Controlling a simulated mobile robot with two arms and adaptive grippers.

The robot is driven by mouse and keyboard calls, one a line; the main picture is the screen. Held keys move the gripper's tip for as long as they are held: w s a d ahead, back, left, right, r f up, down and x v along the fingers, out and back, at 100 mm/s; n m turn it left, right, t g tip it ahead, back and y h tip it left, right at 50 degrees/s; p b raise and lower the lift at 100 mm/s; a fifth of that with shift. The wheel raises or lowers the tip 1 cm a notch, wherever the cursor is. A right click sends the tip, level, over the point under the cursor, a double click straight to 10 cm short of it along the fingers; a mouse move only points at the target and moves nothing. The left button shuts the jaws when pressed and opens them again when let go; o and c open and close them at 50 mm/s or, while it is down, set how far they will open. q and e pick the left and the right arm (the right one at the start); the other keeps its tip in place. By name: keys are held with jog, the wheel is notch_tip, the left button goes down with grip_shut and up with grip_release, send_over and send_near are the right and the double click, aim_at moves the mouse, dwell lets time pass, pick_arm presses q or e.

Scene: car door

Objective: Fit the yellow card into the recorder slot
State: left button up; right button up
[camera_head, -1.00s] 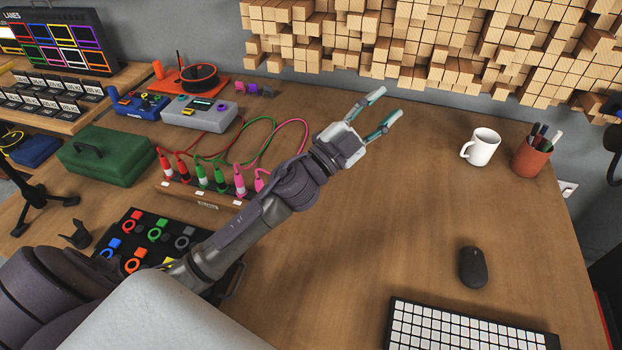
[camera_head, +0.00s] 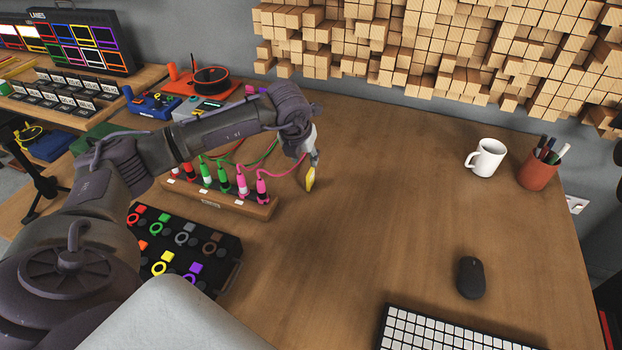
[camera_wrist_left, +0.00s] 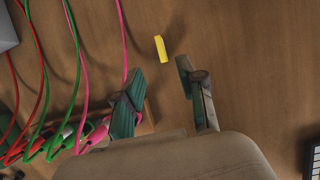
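The small yellow card (camera_head: 310,178) shows just below my left gripper (camera_head: 313,160), right of the row of plugs. In the left wrist view the card (camera_wrist_left: 160,48) is just beyond and between the two fingertips, with wood around it. The left gripper (camera_wrist_left: 160,70) is open, its fingers apart and not touching the card there. A grey box (camera_head: 190,112) and a blue box (camera_head: 151,106) stand at the back left. My arm partly covers the grey box. I cannot tell which is the recorder, and no slot is clear. My right gripper is not in view.
A wooden plug rack (camera_head: 228,203) with red, green and pink cables stands left of the card. A black panel of coloured rings (camera_head: 220,250) is nearer. A mug (camera_head: 488,158), pen cup (camera_head: 537,172), mouse (camera_head: 471,278) and keyboard (camera_head: 440,335) lie right. The middle table is clear.

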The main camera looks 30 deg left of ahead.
aim_at(310, 172)
pick_arm(q)
jog(key=x, duration=0.5)
jog(key=p+x, duration=0.1)
jog(key=x, duration=0.4)
jog(key=shift+w+r, duration=0.15)
jog(key=shift+w, duration=0.05)
grip_shut()
